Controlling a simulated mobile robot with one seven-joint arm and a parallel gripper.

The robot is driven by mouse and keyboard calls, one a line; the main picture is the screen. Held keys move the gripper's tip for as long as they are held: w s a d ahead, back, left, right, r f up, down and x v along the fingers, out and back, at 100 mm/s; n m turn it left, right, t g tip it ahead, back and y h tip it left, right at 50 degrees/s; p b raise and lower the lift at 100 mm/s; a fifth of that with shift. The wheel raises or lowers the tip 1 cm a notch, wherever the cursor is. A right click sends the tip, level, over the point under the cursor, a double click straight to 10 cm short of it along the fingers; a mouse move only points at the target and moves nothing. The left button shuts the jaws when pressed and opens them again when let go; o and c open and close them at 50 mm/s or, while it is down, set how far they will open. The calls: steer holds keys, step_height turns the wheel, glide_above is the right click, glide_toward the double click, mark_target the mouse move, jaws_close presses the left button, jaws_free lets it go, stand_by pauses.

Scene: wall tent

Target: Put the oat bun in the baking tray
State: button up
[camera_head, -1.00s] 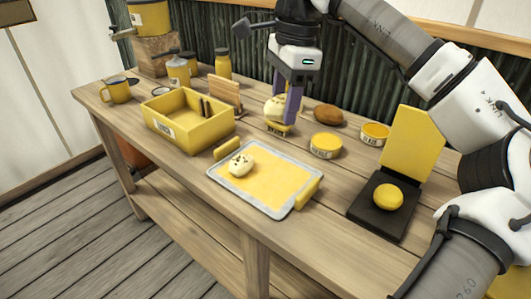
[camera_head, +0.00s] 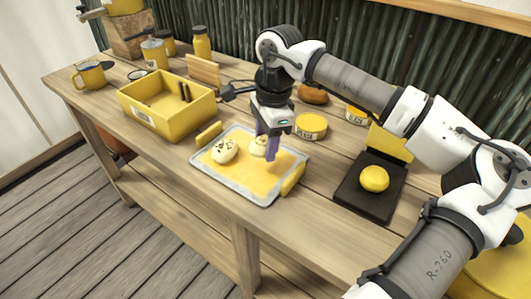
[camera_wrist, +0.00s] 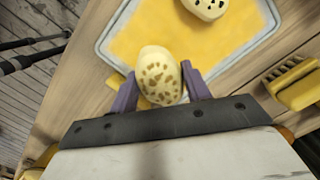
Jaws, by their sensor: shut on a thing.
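The oat bun (camera_head: 258,147), pale with brown flakes, is between the purple fingers of my gripper (camera_head: 270,146). The wrist view shows the oat bun (camera_wrist: 158,76) closely, with a finger on each side. My gripper is shut on it and is over the back right part of the baking tray (camera_head: 238,190). I cannot tell whether the bun touches the tray. The tray has a grey rim, a yellow floor and yellow handles. Another pale bun with dark spots (camera_head: 224,151) lies in its left part and also shows in the wrist view (camera_wrist: 205,8).
A yellow box (camera_head: 165,108) stands left of the tray. A black press with a yellow lid holds a yellow round (camera_head: 374,179) on the right. A yellow tin (camera_head: 311,126) and a brown loaf (camera_head: 313,93) lie behind. A mug (camera_head: 90,75) stands far left.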

mark_target(266, 167)
steer(key=shift+f+p, duration=0.35)
steer(key=shift+f, duration=2)
steer(key=shift+f, duration=0.2)
steer(key=o, duration=1)
steer(key=shift+c, duration=0.2)
steer(key=r, duration=0.4)
steer(key=d+r+b, duration=0.1)
steer(key=r, duration=0.3)
steer(key=r+b, duration=0.1)
steer(key=r, duration=0.3)
steer(key=shift+w+d+r, duration=0.15)
steer(key=shift+w, duration=0.1)
